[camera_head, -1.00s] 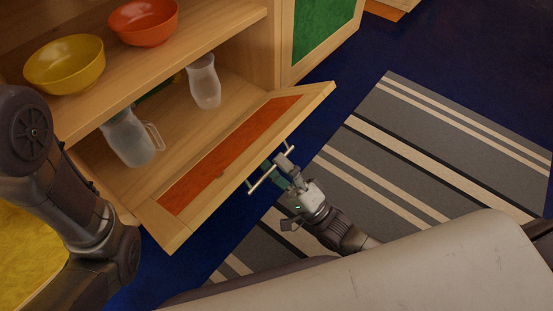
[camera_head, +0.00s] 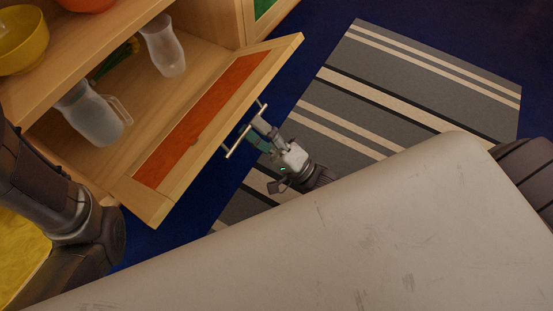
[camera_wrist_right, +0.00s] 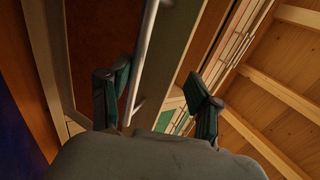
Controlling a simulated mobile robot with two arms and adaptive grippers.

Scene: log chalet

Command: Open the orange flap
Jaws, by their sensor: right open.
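The flap with the orange panel (camera_head: 205,115) is folded down and out from the wooden cabinet, well open. Its wooden frame surrounds the orange panel, and a thin metal bar handle (camera_head: 232,149) stands off its outer side. My right gripper (camera_head: 258,135) is at this handle with its fingers apart. In the right wrist view, the handle bar (camera_wrist_right: 147,50) runs between the open fingers of the right gripper (camera_wrist_right: 158,92), closer to the left finger. Contact with the bar cannot be told. My left arm shows at the left edge, its gripper out of view.
Inside the cabinet stand a clear pitcher (camera_head: 92,115) and a clear vase (camera_head: 163,47). A yellow bowl (camera_head: 20,42) and part of an orange bowl are on the shelf above. A striped rug (camera_head: 400,95) lies on the blue floor beyond the flap.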

